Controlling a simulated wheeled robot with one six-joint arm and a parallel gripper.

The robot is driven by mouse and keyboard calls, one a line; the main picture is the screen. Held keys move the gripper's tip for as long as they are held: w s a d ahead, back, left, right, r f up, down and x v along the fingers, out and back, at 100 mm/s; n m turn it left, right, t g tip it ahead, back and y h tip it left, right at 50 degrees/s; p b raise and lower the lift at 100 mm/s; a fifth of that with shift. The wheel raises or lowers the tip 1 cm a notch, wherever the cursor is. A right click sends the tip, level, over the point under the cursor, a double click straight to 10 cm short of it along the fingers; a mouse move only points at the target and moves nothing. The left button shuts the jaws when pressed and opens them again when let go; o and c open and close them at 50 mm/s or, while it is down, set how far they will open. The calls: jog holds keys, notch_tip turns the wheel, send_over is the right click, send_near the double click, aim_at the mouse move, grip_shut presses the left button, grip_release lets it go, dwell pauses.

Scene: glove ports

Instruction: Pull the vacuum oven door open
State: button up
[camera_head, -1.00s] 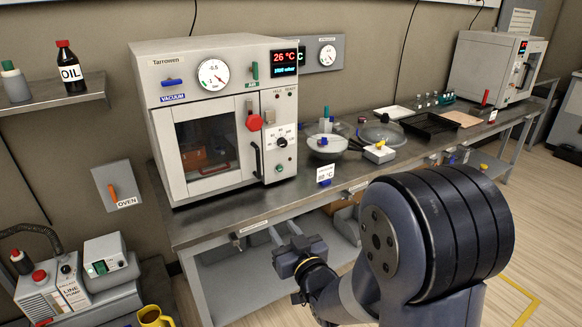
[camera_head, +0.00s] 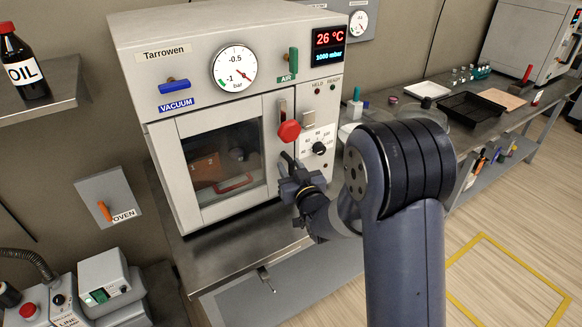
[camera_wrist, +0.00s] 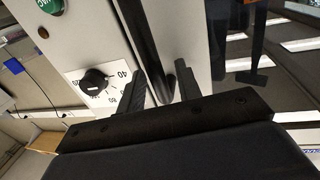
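The vacuum oven (camera_head: 160,88) stands on the bench with its windowed door (camera_head: 190,198) closed. The black door handle (camera_wrist: 146,45) is a vertical bar at the door's right edge; in the head view my gripper mostly hides it. My gripper (camera_head: 287,172) is at the handle. In the wrist view my gripper (camera_wrist: 160,82) has its two fingers apart, one on each side of the bar, with a gap visible. The red-knobbed latch (camera_head: 289,131) hangs down just above my gripper. The display (camera_head: 330,49) reads 26 °C and 1000 mbar.
A black dial (camera_head: 319,148) sits on the panel right of the handle. The green air lever (camera_head: 293,62) is upright; the blue vacuum lever (camera_head: 173,86) lies level. A black tray (camera_head: 470,108) and small bottles stand farther right on the bench. The floor right of my arm is clear.

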grip_shut()
jog(key=shift+s, duration=0.15)
dwell(0.5)
